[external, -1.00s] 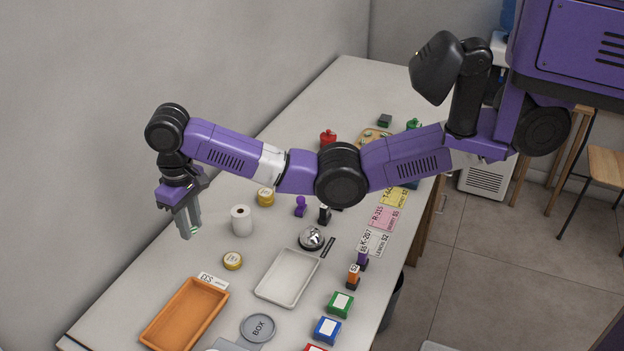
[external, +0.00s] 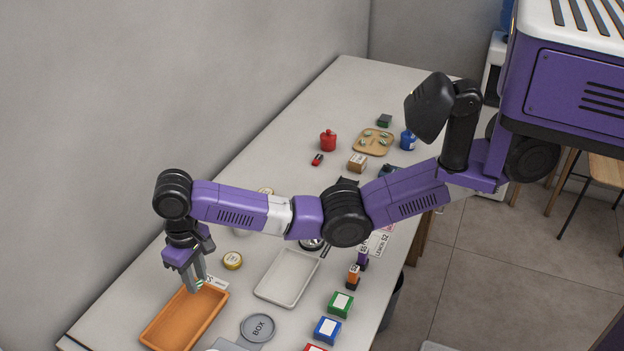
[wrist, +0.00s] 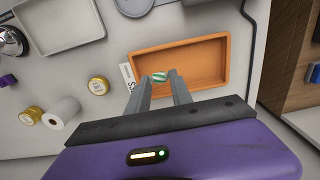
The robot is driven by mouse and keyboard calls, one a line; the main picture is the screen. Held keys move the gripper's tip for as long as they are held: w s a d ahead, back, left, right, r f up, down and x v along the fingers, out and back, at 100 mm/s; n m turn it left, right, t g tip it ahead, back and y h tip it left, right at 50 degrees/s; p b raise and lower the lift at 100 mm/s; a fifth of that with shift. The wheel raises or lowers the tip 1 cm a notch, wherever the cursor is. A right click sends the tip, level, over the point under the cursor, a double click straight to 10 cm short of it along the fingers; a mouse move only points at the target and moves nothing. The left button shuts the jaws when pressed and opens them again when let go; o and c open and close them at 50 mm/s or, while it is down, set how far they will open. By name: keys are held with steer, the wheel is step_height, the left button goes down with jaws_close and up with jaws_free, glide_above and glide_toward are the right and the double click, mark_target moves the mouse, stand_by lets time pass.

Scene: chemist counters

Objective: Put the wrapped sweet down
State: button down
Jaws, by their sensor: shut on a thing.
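The wrapped sweet (wrist: 159,77) is small, green and white, and sits between my fingertips in the wrist view. My gripper (external: 197,285) is shut on it, pointing down at the back end of the orange tray (external: 158,329). In the wrist view my gripper (wrist: 160,82) holds the sweet over the near left part of the orange tray (wrist: 222,62). The sweet's height above the tray floor is hard to tell. In the external view the sweet (external: 199,284) shows only as a small green spot at the fingertips.
A white label card (external: 217,283) stands at the tray's back edge. A yellow-lidded tin (external: 232,260) and an empty light tray (external: 287,277) lie to the right. A round grey BOX piece (external: 258,328) is near the front. The rest of the orange tray looks empty.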

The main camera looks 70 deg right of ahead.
mark_target(206, 313)
step_height(206, 313, down, 11)
steer(key=shift+r, duration=0.2)
stand_by(0.4)
steer(key=shift+f, duration=0.15)
steer(key=c, duration=1.1)
jaws_free()
steer(key=shift+c, duration=0.2)
step_height(206, 313, up, 12)
steer(key=shift+r+b, duration=0.2)
steer(key=shift+b, duration=0.15)
